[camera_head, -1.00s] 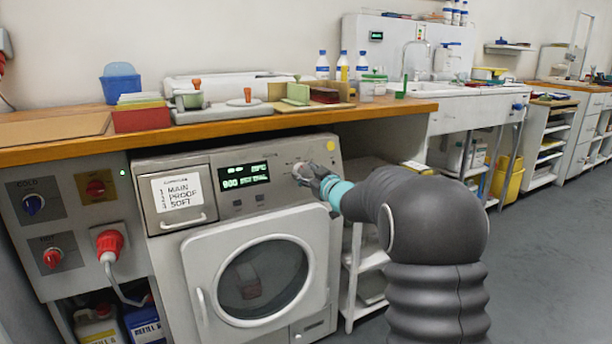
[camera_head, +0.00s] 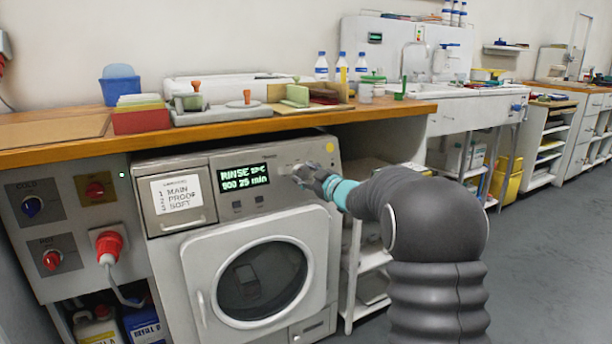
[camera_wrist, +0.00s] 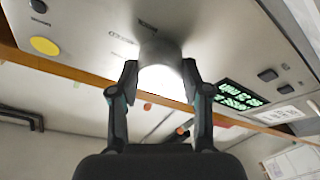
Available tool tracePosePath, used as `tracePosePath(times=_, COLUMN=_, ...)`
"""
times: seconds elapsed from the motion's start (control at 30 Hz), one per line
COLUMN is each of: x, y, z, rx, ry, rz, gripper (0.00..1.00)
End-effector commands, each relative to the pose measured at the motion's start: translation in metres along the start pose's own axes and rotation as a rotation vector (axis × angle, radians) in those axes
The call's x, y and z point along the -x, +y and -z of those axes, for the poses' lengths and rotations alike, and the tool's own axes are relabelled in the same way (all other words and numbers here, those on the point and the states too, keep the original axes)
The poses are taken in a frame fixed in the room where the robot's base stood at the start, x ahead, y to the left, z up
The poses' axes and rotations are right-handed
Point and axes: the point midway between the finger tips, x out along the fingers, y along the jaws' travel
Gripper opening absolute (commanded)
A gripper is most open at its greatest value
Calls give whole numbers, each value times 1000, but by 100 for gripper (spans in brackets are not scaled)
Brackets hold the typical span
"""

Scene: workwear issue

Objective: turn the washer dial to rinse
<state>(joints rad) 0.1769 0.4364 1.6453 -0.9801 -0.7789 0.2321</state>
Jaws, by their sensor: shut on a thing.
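The white washer (camera_head: 200,225) stands under the wooden counter, its round door shut. Its display (camera_head: 244,176) reads RINSE on the top line, with small characters after it, and what looks like 900 25 min below. The dial sits right of the display; in the head view my gripper (camera_head: 308,174) covers most of it. In the wrist view the dial (camera_wrist: 160,80) is a bright round knob between my two fingers (camera_wrist: 160,82), which are shut on its sides. The display also shows in the wrist view (camera_wrist: 238,95).
The wooden counter edge (camera_head: 230,128) runs just above the washer panel, with trays and boxes on top. A red plug (camera_head: 109,243) and switches are on the panel at left. Open floor (camera_head: 530,250) lies at right.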

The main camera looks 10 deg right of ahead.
Motion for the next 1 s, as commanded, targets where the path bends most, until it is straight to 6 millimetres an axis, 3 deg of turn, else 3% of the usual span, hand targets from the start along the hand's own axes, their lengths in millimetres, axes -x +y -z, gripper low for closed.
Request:
tracePosePath(times=0.03, x=0, y=0, z=0, rx=0, ry=0, rz=0, gripper=50)
tracePosePath(times=0.13, x=0, y=0, z=0, rx=0, ry=0, rz=0, gripper=73)
tracePosePath(times=0.57, x=8, y=1, z=0, rx=-1, ry=0, rz=-1, gripper=73)
tracePosePath(times=1.0, x=87, y=1, z=1, rx=0, ry=0, rz=-3, gripper=73)
